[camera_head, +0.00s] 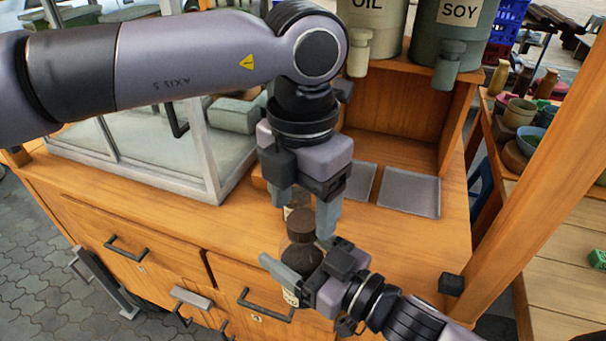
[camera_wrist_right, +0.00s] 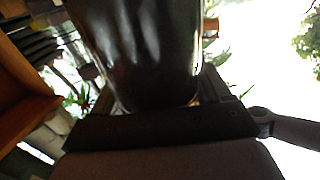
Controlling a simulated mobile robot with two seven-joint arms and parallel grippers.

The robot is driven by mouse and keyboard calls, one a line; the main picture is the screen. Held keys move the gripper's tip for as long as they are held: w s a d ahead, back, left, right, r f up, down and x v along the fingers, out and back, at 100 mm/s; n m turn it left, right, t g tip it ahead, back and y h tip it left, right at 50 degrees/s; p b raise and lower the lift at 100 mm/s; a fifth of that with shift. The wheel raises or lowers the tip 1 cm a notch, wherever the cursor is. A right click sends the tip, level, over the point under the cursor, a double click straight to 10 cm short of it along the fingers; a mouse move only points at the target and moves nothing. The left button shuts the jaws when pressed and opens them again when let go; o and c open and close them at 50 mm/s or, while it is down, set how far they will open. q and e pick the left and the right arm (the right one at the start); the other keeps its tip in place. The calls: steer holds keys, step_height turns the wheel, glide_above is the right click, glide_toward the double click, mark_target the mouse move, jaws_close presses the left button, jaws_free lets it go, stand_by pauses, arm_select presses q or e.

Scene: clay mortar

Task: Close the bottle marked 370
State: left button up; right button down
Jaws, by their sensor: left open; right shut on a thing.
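A dark bottle (camera_head: 301,256) with a brown cap (camera_head: 300,224) on top is at the front edge of the wooden counter. Its pale label shows only in part and I cannot read a number on it. My right gripper (camera_head: 299,262) is shut on the bottle's body. The dark, shiny body also fills the upper middle of the right wrist view (camera_wrist_right: 150,50). My left gripper (camera_head: 304,214) is open and points down, its fingers on either side of the cap area. I cannot tell whether they touch the cap. A second small jar (camera_head: 295,205) shows partly behind the bottle.
Two grey trays (camera_head: 410,191) lie on the counter to the right. A glass case (camera_head: 150,130) stands at the left. Dispensers marked OIL (camera_head: 368,22) and SOY (camera_head: 455,38) stand above the back shelf. A wooden post (camera_head: 530,190) rises at the right.

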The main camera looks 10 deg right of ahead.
arm_select(q)
steer(key=shift+f, duration=1.1)
steer(key=c, duration=1.1)
steer(key=o, duration=1.2)
steer(key=shift+o, duration=0.2)
step_height(320, 180, up, 12)
